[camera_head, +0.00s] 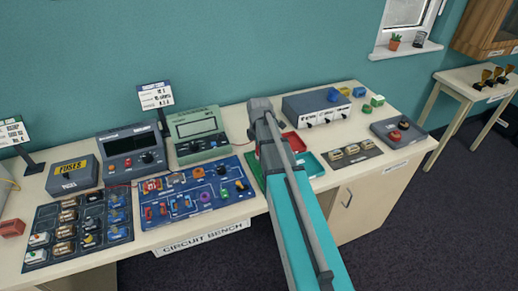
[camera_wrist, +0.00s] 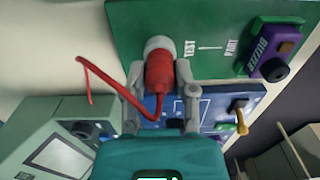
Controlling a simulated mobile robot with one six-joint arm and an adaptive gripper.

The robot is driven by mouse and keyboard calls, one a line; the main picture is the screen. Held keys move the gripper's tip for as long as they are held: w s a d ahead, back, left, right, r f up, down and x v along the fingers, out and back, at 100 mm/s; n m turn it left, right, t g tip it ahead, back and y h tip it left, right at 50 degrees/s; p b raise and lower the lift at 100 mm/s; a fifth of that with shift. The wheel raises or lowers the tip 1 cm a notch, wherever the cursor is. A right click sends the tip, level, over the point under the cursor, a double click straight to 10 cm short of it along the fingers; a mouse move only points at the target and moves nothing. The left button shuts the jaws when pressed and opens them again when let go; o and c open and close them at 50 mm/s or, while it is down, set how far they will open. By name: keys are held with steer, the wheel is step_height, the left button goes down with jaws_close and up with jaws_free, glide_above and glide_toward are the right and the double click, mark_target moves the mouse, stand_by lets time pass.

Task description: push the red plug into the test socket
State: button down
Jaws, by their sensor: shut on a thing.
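In the wrist view, my gripper (camera_wrist: 160,78) is shut on the red plug (camera_wrist: 158,72), one finger on each side of its body. A red lead (camera_wrist: 108,80) runs from the plug to the left. The plug's far end meets a round pale grey socket (camera_wrist: 158,44) at the edge of a green board (camera_wrist: 222,35) printed with "TEST". The plug looks lined up with the socket; I cannot tell how deep it sits. In the head view my own arm hides the gripper, plug and socket.
A purple buzzer block (camera_wrist: 275,55) sits on the green board, right of the plug. A blue component board (camera_head: 190,220) and a green meter (camera_head: 197,128) stand left of my arm. A grey box with switches (camera_head: 318,105) and a red tray (camera_head: 296,143) are right of it.

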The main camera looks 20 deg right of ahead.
steer(key=shift+c, duration=1.7)
jaws_free()
steer(key=o, duration=0.3)
steer(key=shift+o, duration=0.2)
steer(key=shift+r+p, duration=4)
steer(key=shift+p, duration=0.05)
